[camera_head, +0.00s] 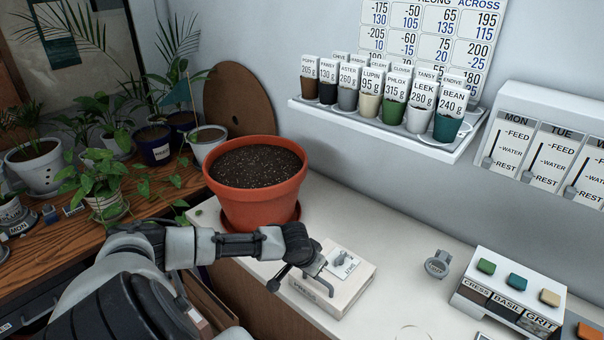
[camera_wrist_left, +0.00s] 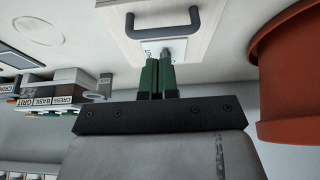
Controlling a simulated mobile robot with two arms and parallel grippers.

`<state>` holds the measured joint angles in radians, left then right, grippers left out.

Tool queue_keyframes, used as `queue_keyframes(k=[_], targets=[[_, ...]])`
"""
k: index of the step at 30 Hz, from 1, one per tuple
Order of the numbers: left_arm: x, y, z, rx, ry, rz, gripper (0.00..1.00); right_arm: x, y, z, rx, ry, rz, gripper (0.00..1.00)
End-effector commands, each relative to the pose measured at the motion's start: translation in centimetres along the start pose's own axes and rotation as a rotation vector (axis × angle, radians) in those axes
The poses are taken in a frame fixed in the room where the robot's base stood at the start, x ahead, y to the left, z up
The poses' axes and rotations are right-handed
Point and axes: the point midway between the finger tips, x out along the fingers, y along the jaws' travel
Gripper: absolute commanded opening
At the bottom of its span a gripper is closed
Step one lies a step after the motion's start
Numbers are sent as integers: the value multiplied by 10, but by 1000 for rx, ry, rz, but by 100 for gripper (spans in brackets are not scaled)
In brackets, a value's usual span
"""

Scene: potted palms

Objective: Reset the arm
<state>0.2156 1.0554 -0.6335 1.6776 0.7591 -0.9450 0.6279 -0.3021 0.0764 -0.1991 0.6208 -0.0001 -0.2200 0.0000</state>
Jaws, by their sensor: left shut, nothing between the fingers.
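My left arm (camera_head: 190,247) reaches in from the lower left of the head view, bent and stretched across the front of the terracotta pot. Its hand is beside the pale box marked PRESS (camera_head: 335,297); the fingertips are hard to make out there. In the left wrist view, the green fingers of my left gripper (camera_wrist_left: 159,62) are together, with nothing between them. They are close to the small label plate with a knob on the box (camera_wrist_left: 122,28); I cannot tell whether they touch it. The box's dark handle (camera_wrist_left: 162,22) is beyond them. My right gripper is not in view.
The large soil-filled terracotta pot (camera_head: 255,185) stands close beside my arm. Potted plants (camera_head: 105,185) crowd the wooden table at left. A wall shelf (camera_head: 385,131) holds labelled cups. A grey ring-like piece (camera_head: 438,264) and a seed-block rack (camera_head: 505,300) are at right.

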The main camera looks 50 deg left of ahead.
Motion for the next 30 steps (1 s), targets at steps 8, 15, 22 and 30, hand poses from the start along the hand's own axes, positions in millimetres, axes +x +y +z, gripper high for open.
queue_keyframes(k=[8,15,22,30], targets=[[-49,0,7,4,-2,-2,0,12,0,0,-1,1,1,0],[-71,0,9,-1,-2,0,0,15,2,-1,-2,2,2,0],[-74,0,8,-1,-1,1,0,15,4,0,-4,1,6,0],[-57,60,47,126,-26,81,0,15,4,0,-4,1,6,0]])
